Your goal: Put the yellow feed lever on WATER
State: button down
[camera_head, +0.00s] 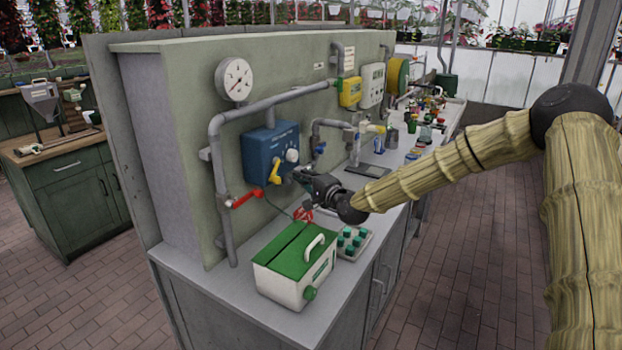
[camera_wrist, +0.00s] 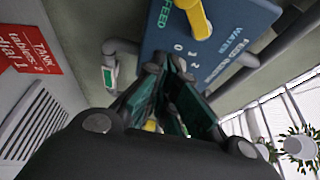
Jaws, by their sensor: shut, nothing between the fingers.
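The yellow feed lever (camera_head: 274,172) is on the lower front of the blue box (camera_head: 258,146) on the panel. In the head view it hangs downward at a slight tilt. The wrist view shows the yellow lever (camera_wrist: 194,17) at the top edge, partly cut off, on the blue face (camera_wrist: 238,18) with the words FEED and WATER. I cannot tell which mark it points to. My gripper (camera_head: 301,173) is shut and empty, just right of the lever and apparently apart from it. The dark gripper fingers (camera_wrist: 165,100) also show in the wrist view.
A red-handled valve (camera_head: 243,199) is on the pipe left of the box. A white dial (camera_head: 292,155) is beside the lever. Below, a green-lidded case (camera_head: 293,262) and a tray of green-capped vials (camera_head: 352,242) stand on the bench. A red sign (camera_wrist: 28,48) shows in the wrist view.

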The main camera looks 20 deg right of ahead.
jog(key=shift+a+p, duration=1.35)
jog(key=shift+a, duration=0.55)
